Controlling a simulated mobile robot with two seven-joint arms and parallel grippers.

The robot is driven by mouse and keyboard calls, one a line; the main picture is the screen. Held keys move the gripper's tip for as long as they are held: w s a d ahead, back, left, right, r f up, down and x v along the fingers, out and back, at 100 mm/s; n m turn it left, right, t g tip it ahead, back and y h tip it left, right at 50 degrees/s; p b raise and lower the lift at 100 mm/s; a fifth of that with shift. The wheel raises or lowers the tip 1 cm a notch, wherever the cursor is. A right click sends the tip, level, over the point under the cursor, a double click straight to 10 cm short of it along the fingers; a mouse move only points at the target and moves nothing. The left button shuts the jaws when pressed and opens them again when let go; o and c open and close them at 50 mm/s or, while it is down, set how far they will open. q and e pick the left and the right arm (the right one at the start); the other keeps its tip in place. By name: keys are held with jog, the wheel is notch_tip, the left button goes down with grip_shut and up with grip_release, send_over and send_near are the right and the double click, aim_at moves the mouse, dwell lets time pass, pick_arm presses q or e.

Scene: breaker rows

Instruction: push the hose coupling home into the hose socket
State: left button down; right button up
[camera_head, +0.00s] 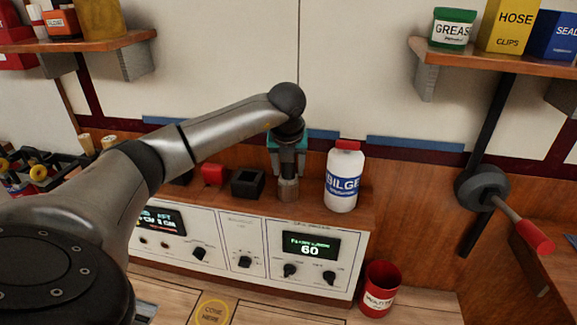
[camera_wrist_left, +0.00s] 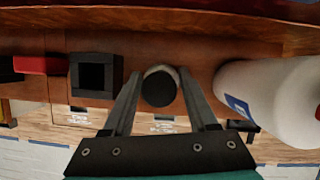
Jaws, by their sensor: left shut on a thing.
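My left gripper (camera_head: 288,172) reaches down over the wooden ledge, shut on a brown-grey cylinder, the hose coupling (camera_head: 288,189). In the left wrist view the coupling (camera_wrist_left: 160,88) shows its dark round end between the two fingers. A black square block with an opening, which looks like the hose socket (camera_head: 248,183), sits on the ledge to the left of the coupling. Its square dark opening (camera_wrist_left: 96,76) shows in the left wrist view, apart from the coupling. I cannot tell whether the coupling touches the ledge. My right gripper is not in view.
A white BILGE bottle (camera_head: 343,178) stands close to the right of the gripper. A red block (camera_head: 214,174) sits left of the socket. A white control panel (camera_head: 255,250) fronts the ledge. A red can (camera_head: 378,290) stands lower right.

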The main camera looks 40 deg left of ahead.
pick_arm(q)
jog(key=shift+f, duration=0.25)
jog(key=shift+c, duration=0.6)
grip_release()
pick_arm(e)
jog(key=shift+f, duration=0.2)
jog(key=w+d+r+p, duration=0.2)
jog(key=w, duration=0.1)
pick_arm(q)
jog(key=v, duration=1.5)
jog(key=shift+s+p, duration=0.2)
jog(key=shift+p, duration=0.15)
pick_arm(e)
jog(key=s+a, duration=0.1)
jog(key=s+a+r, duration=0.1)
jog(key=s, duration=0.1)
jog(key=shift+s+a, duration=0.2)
pick_arm(q)
jog(key=shift+r, duration=0.1)
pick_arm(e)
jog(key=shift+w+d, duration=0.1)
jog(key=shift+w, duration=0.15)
